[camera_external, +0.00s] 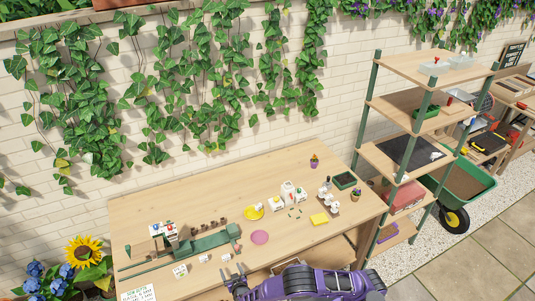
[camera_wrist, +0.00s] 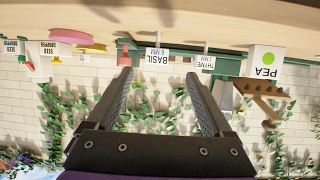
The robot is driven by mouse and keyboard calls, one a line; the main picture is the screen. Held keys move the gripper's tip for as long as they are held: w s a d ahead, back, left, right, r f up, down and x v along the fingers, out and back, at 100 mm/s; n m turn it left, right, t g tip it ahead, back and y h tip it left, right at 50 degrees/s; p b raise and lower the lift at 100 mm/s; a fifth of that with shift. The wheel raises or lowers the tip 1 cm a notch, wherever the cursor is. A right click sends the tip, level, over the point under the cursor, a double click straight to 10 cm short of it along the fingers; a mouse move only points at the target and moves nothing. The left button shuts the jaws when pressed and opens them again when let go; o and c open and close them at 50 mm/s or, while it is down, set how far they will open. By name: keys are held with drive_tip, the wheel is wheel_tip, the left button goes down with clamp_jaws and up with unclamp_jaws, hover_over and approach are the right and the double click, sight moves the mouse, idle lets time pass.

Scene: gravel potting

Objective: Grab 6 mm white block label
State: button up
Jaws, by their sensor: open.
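The wrist view is upside down. A white block label (camera_wrist: 153,57) reading "BASIL 6 MM" stands just beyond and between my fingertips, apart from them. A smaller white label (camera_wrist: 205,62) reading "THYME" is beside it; its size line is hard to read. A larger white block (camera_wrist: 264,62) reads "PEA" with a green dot. In the external view, small white labels (camera_external: 226,257) stand near the bench's front edge, too small to read. My gripper (camera_wrist: 160,78) is open and empty; it also shows at the bench's front edge in the external view (camera_external: 234,271).
A green device (camera_external: 208,243) lies behind the labels on the wooden bench (camera_external: 290,243). A pink saucer (camera_external: 260,237), a yellow dish (camera_external: 253,212) and white containers (camera_external: 287,192) stand to the right. Shelves (camera_external: 395,155) stand at the bench's right end. The bench's back left is clear.

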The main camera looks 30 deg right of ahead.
sight(227, 258)
drive_tip(key=x, duration=0.4)
drive_tip(key=shift+w+f, duration=0.1)
drive_tip(key=shift+d+r+b+x, duration=0.1)
drive_tip(key=shift+b+x, duration=0.05)
drive_tip(key=shift+x, duration=0.8)
drive_tip(key=shift+d+r+b+x, duration=0.1)
drive_tip(key=shift+r+b+x, duration=0.05)
drive_tip(key=shift+x, duration=0.8)
drive_tip(key=shift+d+r+b+x, duration=0.1)
drive_tip(key=shift+b+x, duration=0.05)
drive_tip(key=shift+x, duration=0.8)
drive_tip(key=shift+w, duration=0.1)
clamp_jaws()
